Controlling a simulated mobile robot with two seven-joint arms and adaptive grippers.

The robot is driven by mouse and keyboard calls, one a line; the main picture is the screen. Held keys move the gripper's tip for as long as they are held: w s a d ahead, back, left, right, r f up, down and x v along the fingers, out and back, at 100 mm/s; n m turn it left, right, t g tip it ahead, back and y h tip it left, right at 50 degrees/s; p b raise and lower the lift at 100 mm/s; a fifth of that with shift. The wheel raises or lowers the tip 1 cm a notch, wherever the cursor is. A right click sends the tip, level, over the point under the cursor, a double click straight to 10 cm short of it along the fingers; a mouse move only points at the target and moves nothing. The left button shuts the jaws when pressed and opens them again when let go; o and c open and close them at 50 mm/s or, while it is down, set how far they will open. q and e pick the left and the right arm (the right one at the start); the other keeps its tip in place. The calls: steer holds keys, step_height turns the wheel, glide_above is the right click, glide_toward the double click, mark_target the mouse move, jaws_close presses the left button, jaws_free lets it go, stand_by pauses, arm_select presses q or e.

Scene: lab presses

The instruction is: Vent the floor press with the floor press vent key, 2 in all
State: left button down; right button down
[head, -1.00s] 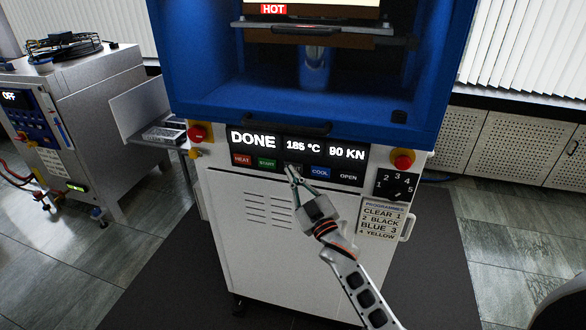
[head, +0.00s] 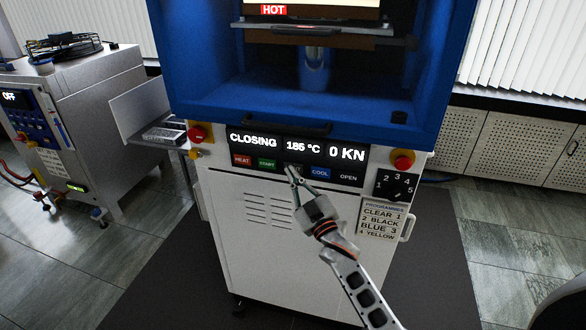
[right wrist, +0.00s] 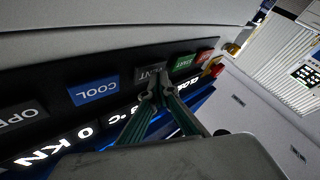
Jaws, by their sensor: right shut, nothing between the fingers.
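The floor press (head: 255,245) stands in the middle, with a blue upper frame and white lower cabinet. The grey floor press vent key (right wrist: 151,73) lies between the green START key and the blue COOL key. My fingertips partly cover its label in the right wrist view and hide most of it in the head view. My right gripper (head: 293,172) is shut and empty, its tips at the vent key; it also shows in the right wrist view (right wrist: 157,95). My left gripper is out of view.
Close by on the key row are HEAT (head: 241,160), START (head: 267,163), COOL (head: 320,173) and OPEN (head: 348,178). Red stop buttons (head: 403,161) flank the panel. A hot plate (head: 310,28) sits above. A steel machine (head: 100,95) stands left.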

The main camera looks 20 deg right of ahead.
steer(key=shift+s+a, duration=0.35)
steer(key=shift+s, duration=0.15)
steer(key=s+a, duration=0.1)
steer(key=s+a+p, duration=0.1)
steer(key=s+p, duration=0.1)
steer(key=s, duration=0.1)
steer(key=shift+s+a, duration=0.1)
steer(key=shift+a, duration=0.3)
stand_by(0.7)
steer(key=s+d+f+m+g+h, duration=0.1)
steer(key=s+f+m+g, duration=0.2)
steer(key=s+f+g, duration=0.7)
steer(key=s+f, duration=1.6)
steer(key=s, duration=0.4)
steer(key=shift+d+f, duration=0.2)
steer(key=shift+d, duration=0.1)
